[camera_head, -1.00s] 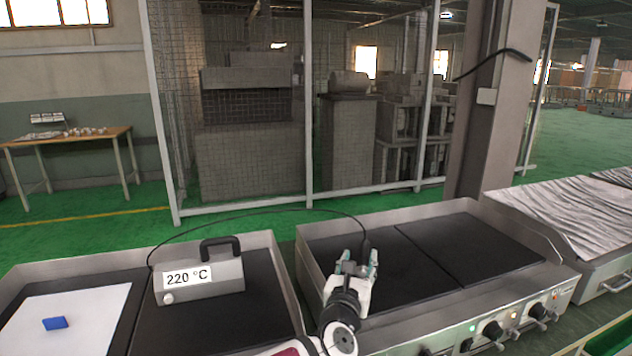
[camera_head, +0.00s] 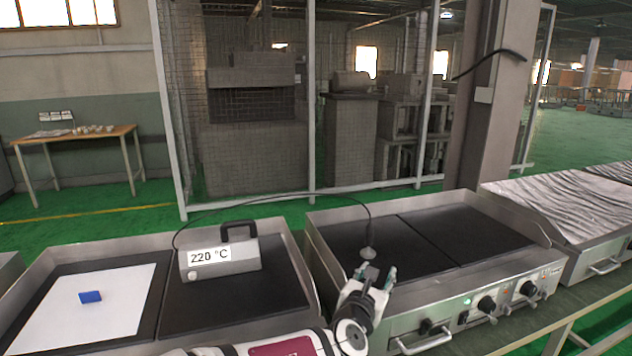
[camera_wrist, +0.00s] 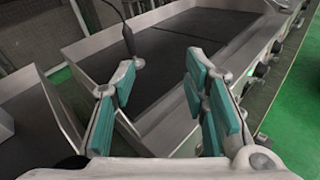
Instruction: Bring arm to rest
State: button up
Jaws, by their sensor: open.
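My gripper (camera_head: 376,273) is low in the middle of the head view, over the front left of the right-hand griddle (camera_head: 487,222). Its teal-padded fingers are spread apart with nothing between them; the same open gripper (camera_wrist: 160,62) shows in the wrist view. A small grey probe (camera_head: 368,253) on a thin black cable is just beyond the fingertips. In the wrist view the probe (camera_wrist: 129,42) appears past the left fingertip; whether it touches the finger, I cannot tell. The cable arcs left to a grey meter (camera_head: 238,262) reading 220 °C.
The meter stands on the left griddle (camera_head: 285,292). A white sheet (camera_head: 125,313) with a blue block (camera_head: 90,297) lies left of it. Front knobs (camera_head: 486,306) line the right griddle. A wire-mesh fence (camera_head: 312,120) and a pillar (camera_head: 484,130) stand behind.

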jog(key=s+d+f+m+g+b, duration=0.1)
jog(key=s+d+f+m+g, duration=0.25)
jog(key=d+f+m, duration=0.2)
jog(key=s+a+f+m+g+y+b, duration=0.25)
jog(key=s+f+m+g+y, duration=0.35)
jog(key=s+m+g, duration=0.4)
jog(key=s+a+r+m+y+b, duration=0.1)
jog(key=s+r+m+y+b, duration=0.25)
jog(key=s+r+m, duration=0.6)
jog(key=s+d+r+m+h+b, duration=0.1)
jog(key=s+d+r+m, duration=0.15)
jog(key=s, duration=0.45)
jog(key=s+d+r+m+h+b, duration=0.1)
jog(key=s+r+m+b, duration=0.15)
jog(key=s, duration=0.55)
notch_tip(320, 180, up, 16)
jog(key=t+p, duration=0.3)
jog(key=p, duration=1.1)
jog(key=shift+d+n+p, duration=0.25)
jog(key=shift+n+p, duration=0.15)
